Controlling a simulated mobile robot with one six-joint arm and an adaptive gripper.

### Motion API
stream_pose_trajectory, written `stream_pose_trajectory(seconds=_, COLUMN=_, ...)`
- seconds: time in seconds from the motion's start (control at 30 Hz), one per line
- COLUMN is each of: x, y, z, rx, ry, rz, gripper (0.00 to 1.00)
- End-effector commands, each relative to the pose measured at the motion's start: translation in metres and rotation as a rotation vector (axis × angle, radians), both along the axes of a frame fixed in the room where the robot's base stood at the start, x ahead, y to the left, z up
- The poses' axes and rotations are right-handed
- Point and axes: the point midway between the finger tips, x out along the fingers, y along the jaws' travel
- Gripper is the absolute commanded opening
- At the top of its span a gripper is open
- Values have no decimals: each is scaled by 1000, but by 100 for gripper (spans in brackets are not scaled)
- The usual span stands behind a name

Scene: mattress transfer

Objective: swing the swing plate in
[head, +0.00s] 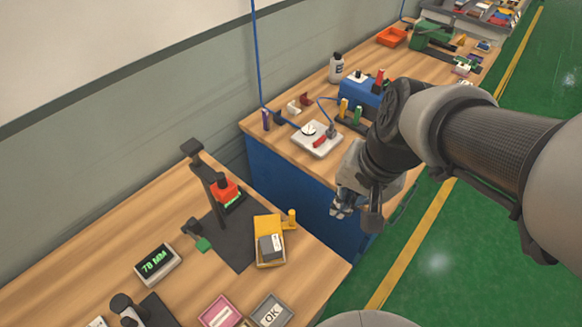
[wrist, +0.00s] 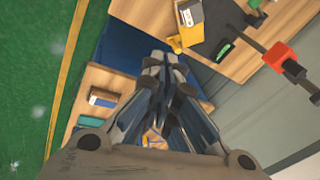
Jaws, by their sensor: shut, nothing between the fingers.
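The yellow swing plate (head: 268,225) sits at the right side of a dark base (head: 230,237) on the near bench. A grey block (head: 271,247) with a white label lies on it, and a yellow post (head: 291,218) stands at its right. It sits to the side of the red head (head: 225,190) on the black stand. In the wrist view the swing plate (wrist: 177,43) shows past the fingertips. My gripper (head: 343,208) is shut and empty, apart from the plate, to its right above the gap between the benches. It also shows in the wrist view (wrist: 163,60).
A display (head: 157,263) reading 70 MM, a pink tray (head: 220,311) and a grey OK tray (head: 271,311) stand on the near bench. The far bench holds a white scale-like device (head: 317,139), a blue box (head: 362,91) and a white bottle (head: 336,67).

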Motion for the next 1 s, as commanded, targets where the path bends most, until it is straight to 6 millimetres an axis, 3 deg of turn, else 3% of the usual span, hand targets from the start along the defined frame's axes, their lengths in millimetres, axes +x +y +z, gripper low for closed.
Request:
stream_pose_trajectory(seconds=0.3, x=72, y=6, z=-101, rx=191, ry=246, rz=-446, gripper=0)
stream_pose_trajectory(seconds=0.6, x=105, y=2, z=-210, rx=284, ry=443, rz=-846, gripper=0)
stream_pose_trajectory(seconds=0.73, x=108, y=0, z=-235, rx=296, ry=484, rz=-938, gripper=0)
stream_pose_trajectory(seconds=1.0, x=109, y=6, z=-261, rx=301, ry=499, rz=-971, gripper=0)
